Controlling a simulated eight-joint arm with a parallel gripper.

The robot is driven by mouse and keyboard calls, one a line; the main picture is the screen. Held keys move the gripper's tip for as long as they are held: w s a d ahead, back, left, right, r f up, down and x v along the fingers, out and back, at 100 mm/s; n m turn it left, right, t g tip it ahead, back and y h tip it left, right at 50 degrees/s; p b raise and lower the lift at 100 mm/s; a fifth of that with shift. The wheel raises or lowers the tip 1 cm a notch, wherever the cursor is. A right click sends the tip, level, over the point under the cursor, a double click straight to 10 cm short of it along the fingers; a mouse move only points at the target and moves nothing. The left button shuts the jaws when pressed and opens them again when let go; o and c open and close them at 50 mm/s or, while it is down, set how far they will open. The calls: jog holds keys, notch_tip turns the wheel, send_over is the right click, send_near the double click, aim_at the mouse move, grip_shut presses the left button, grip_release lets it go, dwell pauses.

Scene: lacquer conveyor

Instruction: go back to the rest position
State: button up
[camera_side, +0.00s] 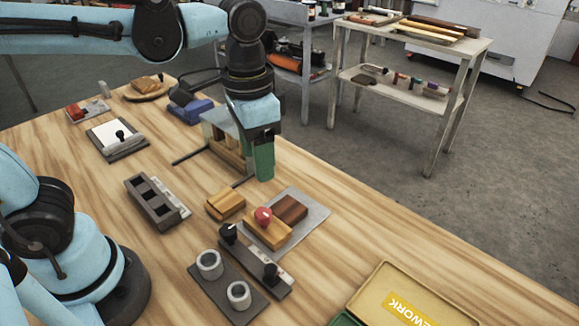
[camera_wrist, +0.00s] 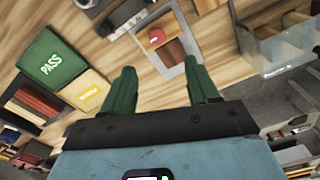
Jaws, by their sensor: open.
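My gripper (camera_side: 264,165) hangs over the wooden table near its back edge, beside a clear-walled holder with wooden blocks. In the wrist view my gripper (camera_wrist: 163,90) shows two green fingers spread apart with nothing between them. In the side view the fingers overlap, so the gap between them is hidden there.
A grey plate (camera_side: 318,218) carries a light block with a red knob (camera_side: 263,215) and a dark brown block (camera_side: 290,208). A loose wooden block (camera_side: 226,204) lies left of it. The clear holder (camera_side: 222,124) stands close to my gripper. A yellow tray (camera_side: 375,281) lies front right.

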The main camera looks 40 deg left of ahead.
jog(key=a+f+n+t, duration=0.3)
jog(key=a+t, duration=0.3)
jog(key=a, duration=0.3)
jog(key=shift+f+n+t, duration=0.15)
jog(key=shift+n+t, duration=0.15)
jog(key=shift+n, duration=0.4)
